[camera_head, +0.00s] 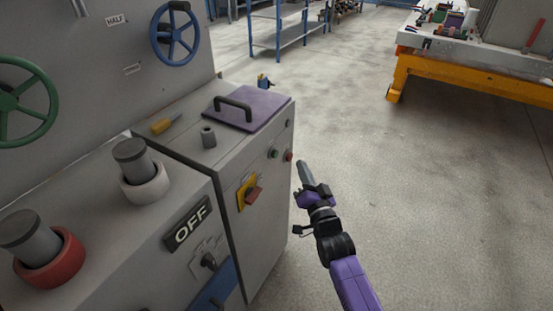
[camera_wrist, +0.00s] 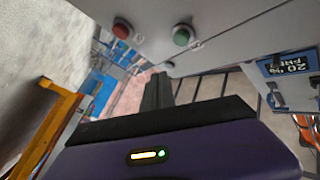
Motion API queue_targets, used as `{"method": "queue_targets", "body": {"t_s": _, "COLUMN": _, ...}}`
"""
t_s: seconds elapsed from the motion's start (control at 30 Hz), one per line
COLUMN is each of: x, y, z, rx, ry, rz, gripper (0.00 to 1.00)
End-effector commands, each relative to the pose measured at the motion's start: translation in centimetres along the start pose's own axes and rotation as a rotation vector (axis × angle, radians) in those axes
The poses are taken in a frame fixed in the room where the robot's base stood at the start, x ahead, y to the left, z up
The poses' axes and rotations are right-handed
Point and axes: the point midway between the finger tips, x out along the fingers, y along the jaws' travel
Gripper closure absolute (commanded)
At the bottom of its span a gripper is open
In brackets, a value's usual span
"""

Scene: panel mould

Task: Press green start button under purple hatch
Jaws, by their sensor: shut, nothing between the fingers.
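The purple hatch (camera_head: 252,107) with a black handle lies closed on top of the grey cabinet. Below it on the cabinet's front face are a green button (camera_head: 273,153) and a red button (camera_head: 289,156) to its right. In the wrist view the green button (camera_wrist: 183,35) and the red button (camera_wrist: 121,29) show near the top, on the grey panel. My gripper (camera_head: 301,165) is shut and empty, just right of the red button in the head view. Its shut fingers (camera_wrist: 157,92) point toward the area below the buttons in the wrist view. I see no contact with either button.
A red switch on a yellow plate (camera_head: 250,194) sits lower left on the same face. A screwdriver (camera_head: 165,124) and a grey cylinder (camera_head: 208,136) lie on the cabinet top. An orange-framed table (camera_head: 470,78) stands far right. The floor between is clear.

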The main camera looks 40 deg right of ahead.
Motion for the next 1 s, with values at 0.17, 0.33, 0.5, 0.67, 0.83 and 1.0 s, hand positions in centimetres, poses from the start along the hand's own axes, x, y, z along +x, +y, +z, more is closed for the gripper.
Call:
{"method": "queue_targets", "body": {"t_s": 0.17, "x": 1.2, "y": -1.2, "z": 0.1, "rx": 0.003, "ry": -0.001, "rz": -0.002, "gripper": 1.0}}
{"method": "queue_targets", "body": {"t_s": 0.33, "x": 2.0, "y": -1.6, "z": 0.7, "rx": -0.002, "ry": 0.001, "rz": 0.005, "gripper": 1.0}}
{"method": "queue_targets", "body": {"t_s": 0.5, "x": 3.2, "y": -2.6, "z": 1.7, "rx": -0.001, "ry": 0.0, "rz": -0.001, "gripper": 1.0}}
{"method": "queue_targets", "body": {"t_s": 0.67, "x": 3.6, "y": -2.7, "z": 2.2, "rx": -0.003, "ry": 0.001, "rz": 0.003, "gripper": 1.0}}
{"method": "queue_targets", "body": {"t_s": 0.83, "x": 3.7, "y": -2.7, "z": 2.4, "rx": -0.002, "ry": 0.001, "rz": 0.005, "gripper": 1.0}}
{"method": "queue_targets", "body": {"t_s": 1.0, "x": 3.7, "y": -2.7, "z": 2.4, "rx": -0.003, "ry": 0.001, "rz": 0.004, "gripper": 1.0}}
